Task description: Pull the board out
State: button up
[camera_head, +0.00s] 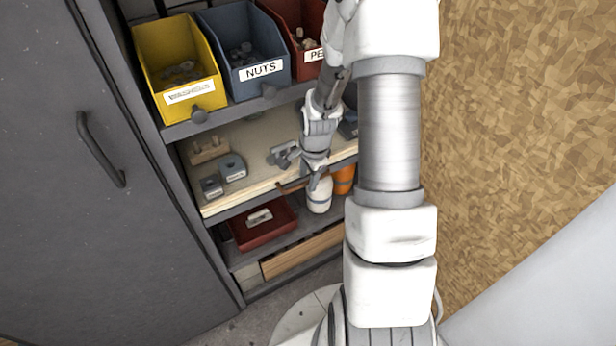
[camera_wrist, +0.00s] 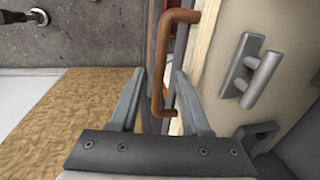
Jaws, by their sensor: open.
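The board (camera_head: 262,172) is a pale plywood sheet in the middle level of a grey shelf unit, and small metal pieces sit on it. Its surface also shows at the right of the wrist view (camera_wrist: 222,45). A brown bar handle (camera_wrist: 158,55) is on its front edge; in the head view the handle (camera_head: 290,186) is partly hidden by my gripper (camera_head: 313,180). In the wrist view my gripper (camera_wrist: 160,78) is open, with the lower part of the handle between its two fingers. I see no clear contact between fingers and handle.
A yellow bin (camera_head: 180,62), a blue bin (camera_head: 243,50) marked NUTS and a red bin (camera_head: 288,25) stand above. Below are a red tray (camera_head: 262,225) and a white bottle (camera_head: 319,195). A grey door (camera_head: 95,190) stands left; a chipboard panel (camera_head: 520,110) stands right.

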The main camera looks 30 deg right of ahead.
grip_shut()
dwell(1.3)
